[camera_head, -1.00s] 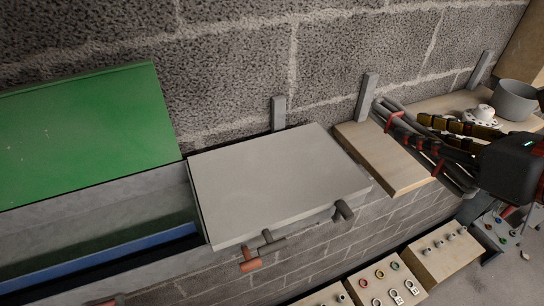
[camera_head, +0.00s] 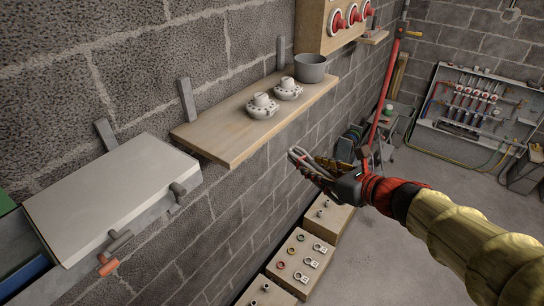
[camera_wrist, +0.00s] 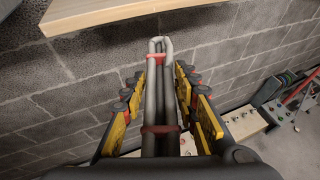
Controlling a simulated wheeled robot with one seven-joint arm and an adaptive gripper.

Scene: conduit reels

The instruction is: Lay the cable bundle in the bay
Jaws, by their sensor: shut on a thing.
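The cable bundle (camera_wrist: 160,90) is grey looped cable tied with red bands. My gripper (camera_head: 325,166) is shut on it and holds it in the air, clear of the wooden shelf and in front of the block wall. In the wrist view the bundle lies lengthwise between my yellow and black fingers (camera_wrist: 162,95), its looped end pointing away. In the head view only the bundle's loop end (camera_head: 300,158) shows past the fingers. The bay cannot be made out for certain; a grey box with a closed lid (camera_head: 112,190) hangs at the left, beside a partly visible open blue-lined compartment (camera_head: 22,278).
The wooden shelf (camera_head: 215,135) holds two white fittings and a grey bowl (camera_head: 310,68). Boxes with buttons and rings (camera_head: 300,262) stand below along the wall. A red post (camera_head: 385,90) and a pipe panel (camera_head: 475,105) are farther back. The floor at right is open.

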